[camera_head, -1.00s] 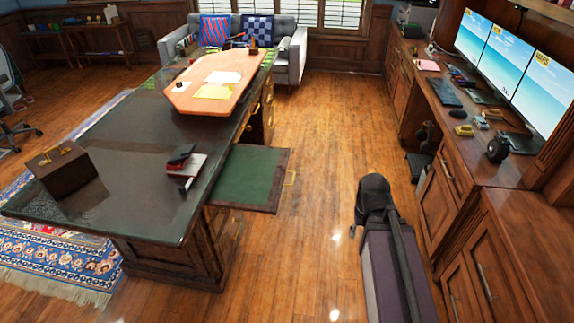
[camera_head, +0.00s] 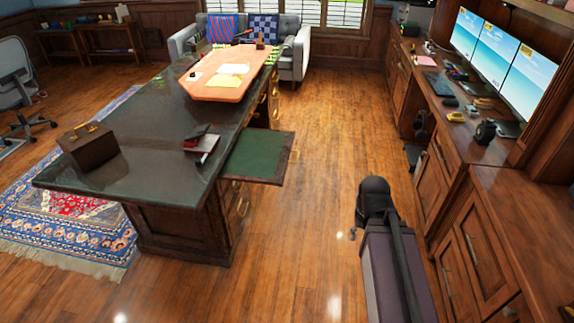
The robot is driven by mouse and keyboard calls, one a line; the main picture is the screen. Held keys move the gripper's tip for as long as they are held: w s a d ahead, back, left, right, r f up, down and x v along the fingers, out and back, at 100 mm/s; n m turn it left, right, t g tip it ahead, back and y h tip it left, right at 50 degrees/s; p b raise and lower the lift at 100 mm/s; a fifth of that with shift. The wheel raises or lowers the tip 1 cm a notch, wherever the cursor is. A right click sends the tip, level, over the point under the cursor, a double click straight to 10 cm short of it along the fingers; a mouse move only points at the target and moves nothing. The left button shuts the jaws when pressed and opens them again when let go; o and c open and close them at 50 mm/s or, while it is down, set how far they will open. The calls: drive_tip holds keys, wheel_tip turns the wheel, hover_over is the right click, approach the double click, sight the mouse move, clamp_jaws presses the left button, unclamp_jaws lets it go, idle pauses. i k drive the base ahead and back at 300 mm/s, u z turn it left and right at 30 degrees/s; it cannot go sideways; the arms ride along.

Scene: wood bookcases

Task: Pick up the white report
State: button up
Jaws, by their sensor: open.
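A white flat item (camera_head: 208,143), perhaps a report, lies near the right edge of the dark-topped desk (camera_head: 140,160). A small dark and red object (camera_head: 197,132) rests on or against it. White sheets also lie on the orange board (camera_head: 215,91) at the desk's far end: one near the middle (camera_head: 236,69) and a small one at its left (camera_head: 195,76). I cannot tell which is the white report. My arm shows at the lower right, over the floor and away from the desk. My gripper is not visible.
A green-topped pull-out leaf (camera_head: 257,156) juts from the desk into the aisle. A brown box (camera_head: 88,146) stands on the desk's left. A cabinet counter with monitors (camera_head: 495,50) lines the right. The wood floor (camera_head: 335,130) between is clear. A sofa (camera_head: 295,45) stands at the back.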

sight(226, 68)
drive_tip(key=u, duration=0.2)
drive_tip(key=k, duration=0.4)
drive_tip(key=z, duration=0.95)
drive_tip(key=i, duration=1.35)
drive_tip(key=u, duration=0.5)
